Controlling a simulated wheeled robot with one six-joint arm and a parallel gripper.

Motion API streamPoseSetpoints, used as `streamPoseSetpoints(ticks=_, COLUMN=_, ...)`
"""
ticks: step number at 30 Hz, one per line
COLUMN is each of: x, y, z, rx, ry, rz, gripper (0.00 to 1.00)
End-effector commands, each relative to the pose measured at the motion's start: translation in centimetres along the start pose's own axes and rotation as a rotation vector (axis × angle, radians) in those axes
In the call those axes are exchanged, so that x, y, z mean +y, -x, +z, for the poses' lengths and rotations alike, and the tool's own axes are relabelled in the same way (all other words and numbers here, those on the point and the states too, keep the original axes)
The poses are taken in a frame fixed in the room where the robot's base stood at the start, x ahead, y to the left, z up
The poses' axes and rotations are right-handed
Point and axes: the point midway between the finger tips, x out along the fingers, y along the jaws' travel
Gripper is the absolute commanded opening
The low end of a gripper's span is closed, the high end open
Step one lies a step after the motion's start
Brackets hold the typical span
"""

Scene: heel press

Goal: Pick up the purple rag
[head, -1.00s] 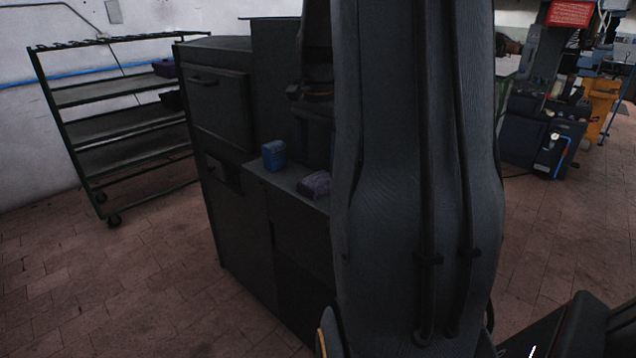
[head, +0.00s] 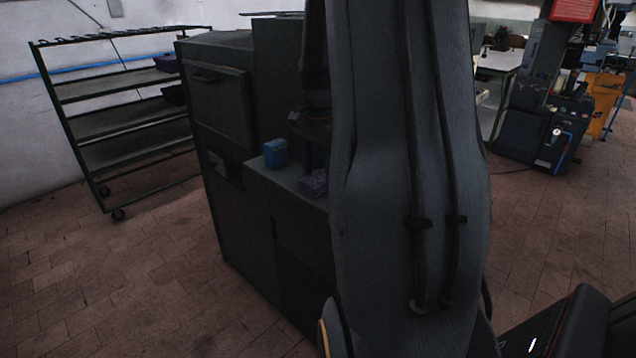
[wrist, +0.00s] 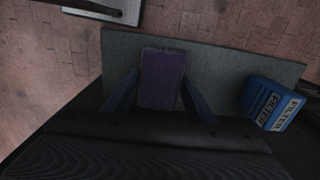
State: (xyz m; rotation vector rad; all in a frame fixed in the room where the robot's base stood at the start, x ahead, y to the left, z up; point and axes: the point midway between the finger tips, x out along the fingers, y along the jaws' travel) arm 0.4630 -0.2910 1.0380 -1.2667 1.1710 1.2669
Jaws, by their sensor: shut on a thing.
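The purple rag (wrist: 161,80) is a folded, block-like bundle in the middle of the wrist view. My gripper (wrist: 160,88) has a blue finger on each side of it and is shut on it. In the head view the purple rag (head: 314,183) shows at the grey machine's ledge, partly hidden by my arm.
A blue box (head: 275,153) stands on the ledge (wrist: 225,68) to the right in the wrist view, labelled FILTER (wrist: 272,103). The dark machine body (head: 222,110) rises behind. A shelf rack (head: 120,130) stands at the left. The tiled floor (head: 130,270) in front is clear.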

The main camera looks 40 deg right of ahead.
Motion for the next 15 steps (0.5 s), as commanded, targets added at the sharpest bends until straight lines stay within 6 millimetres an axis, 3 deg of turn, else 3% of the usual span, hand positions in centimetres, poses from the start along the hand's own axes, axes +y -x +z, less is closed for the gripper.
streamPoseSetpoints(ticks=11, x=-0.1, y=0.3, z=0.1, rx=0.001, ry=0.0, rz=-0.001, gripper=0.29)
streamPoseSetpoints(ticks=15, x=-0.2, y=1.4, z=0.3, rx=0.003, ry=0.0, rz=-0.004, gripper=0.29)
